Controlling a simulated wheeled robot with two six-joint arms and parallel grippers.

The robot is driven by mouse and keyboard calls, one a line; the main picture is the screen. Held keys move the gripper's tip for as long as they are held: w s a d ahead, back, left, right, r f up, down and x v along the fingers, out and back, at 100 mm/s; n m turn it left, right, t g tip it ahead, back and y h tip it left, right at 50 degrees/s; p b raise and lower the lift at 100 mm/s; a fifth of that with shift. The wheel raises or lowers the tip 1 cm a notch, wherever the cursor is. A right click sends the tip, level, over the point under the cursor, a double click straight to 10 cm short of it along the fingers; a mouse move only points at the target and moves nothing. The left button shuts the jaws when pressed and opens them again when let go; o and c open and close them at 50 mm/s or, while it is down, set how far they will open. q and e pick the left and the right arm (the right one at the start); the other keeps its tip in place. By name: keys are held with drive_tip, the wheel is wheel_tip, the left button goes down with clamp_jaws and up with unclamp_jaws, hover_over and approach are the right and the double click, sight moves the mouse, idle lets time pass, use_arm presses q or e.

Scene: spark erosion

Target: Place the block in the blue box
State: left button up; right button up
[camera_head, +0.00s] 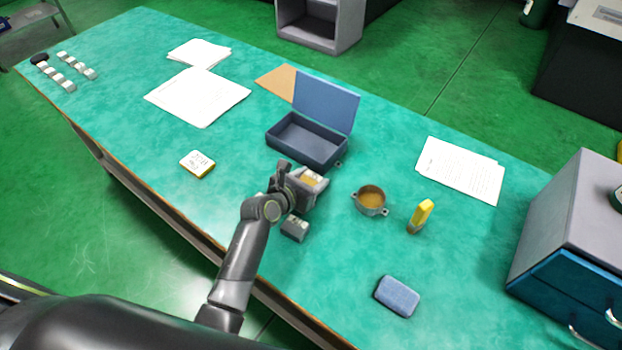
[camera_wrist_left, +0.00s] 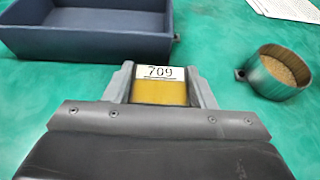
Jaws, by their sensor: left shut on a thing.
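The blue box (camera_head: 290,142) stands open near the middle of the table, its lid raised at the back. Its near wall also shows at the upper left of the left wrist view (camera_wrist_left: 90,46). My left gripper (camera_head: 313,180) is just in front of the box, on its near right side. It is shut on a yellow block (camera_wrist_left: 160,92) with a white label reading 709. The block sits between both fingers, and its lower part is hidden by the gripper. My right gripper is not in view.
A round metal cup (camera_head: 370,199) and a yellow-handled item (camera_head: 420,216) stand right of the gripper. A small grey block (camera_head: 295,228) and a blue-grey pad (camera_head: 397,296) lie nearer. A white-and-yellow block (camera_head: 197,164) lies left. A drawer cabinet (camera_head: 570,230) stands at right.

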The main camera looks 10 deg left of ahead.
use_arm(q)
drive_tip(key=shift+r, duration=0.1)
drive_tip(key=o, duration=0.9)
drive_tip(key=shift+f, duration=0.2)
drive_tip(key=o, duration=0.5)
drive_tip(key=shift+c, duration=0.2)
